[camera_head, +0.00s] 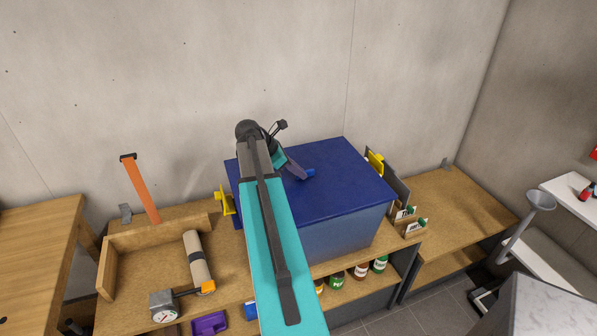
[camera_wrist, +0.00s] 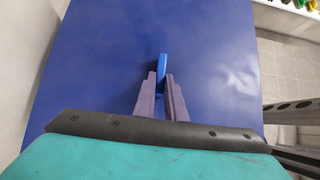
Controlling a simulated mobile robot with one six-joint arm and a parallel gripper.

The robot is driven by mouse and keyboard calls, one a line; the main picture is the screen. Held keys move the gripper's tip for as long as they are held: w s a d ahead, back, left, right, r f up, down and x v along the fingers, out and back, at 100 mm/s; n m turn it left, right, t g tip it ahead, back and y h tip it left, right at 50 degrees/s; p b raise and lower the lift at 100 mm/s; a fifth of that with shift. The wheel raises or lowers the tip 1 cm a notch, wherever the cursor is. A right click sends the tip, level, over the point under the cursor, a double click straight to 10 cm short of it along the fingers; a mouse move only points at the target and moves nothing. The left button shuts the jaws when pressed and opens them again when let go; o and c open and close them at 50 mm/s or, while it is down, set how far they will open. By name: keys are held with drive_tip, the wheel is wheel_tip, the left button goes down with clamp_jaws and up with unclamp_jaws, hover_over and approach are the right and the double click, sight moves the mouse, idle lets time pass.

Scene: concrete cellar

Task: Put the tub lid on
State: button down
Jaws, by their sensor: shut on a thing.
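The dark blue lid (camera_head: 335,190) covers the top of the blue tub (camera_head: 345,238) on the wooden bench; I cannot tell whether it is fully seated. The lid fills most of the wrist view (camera_wrist: 225,70). My gripper (camera_head: 303,173) is over the middle of the lid. Its two fingers are shut on the lid's brighter blue handle (camera_wrist: 162,64), seen between the fingertips in the wrist view. A yellow latch (camera_head: 227,202) stands out at the tub's left side, and another yellow latch (camera_head: 375,162) is at its right. My arm hides the tub's front left part.
Card packets (camera_head: 410,220) stand close to the tub's right side. Jars (camera_head: 362,270) sit on a lower shelf. The right bench (camera_head: 460,210) is clear. A concrete wall is behind.

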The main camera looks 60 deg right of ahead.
drive_tip(key=shift+f, duration=1)
idle(0.3)
drive_tip(key=c, duration=1.7)
unclamp_jaws()
drive_tip(key=shift+c, duration=0.2)
drive_tip(key=shift+b, duration=0.3)
drive_tip(key=shift+r, duration=0.1)
drive_tip(key=b+v, duration=0.4)
drive_tip(key=v, duration=0.9)
drive_tip(key=shift+a+r, duration=0.15)
drive_tip(key=shift+r, duration=0.05)
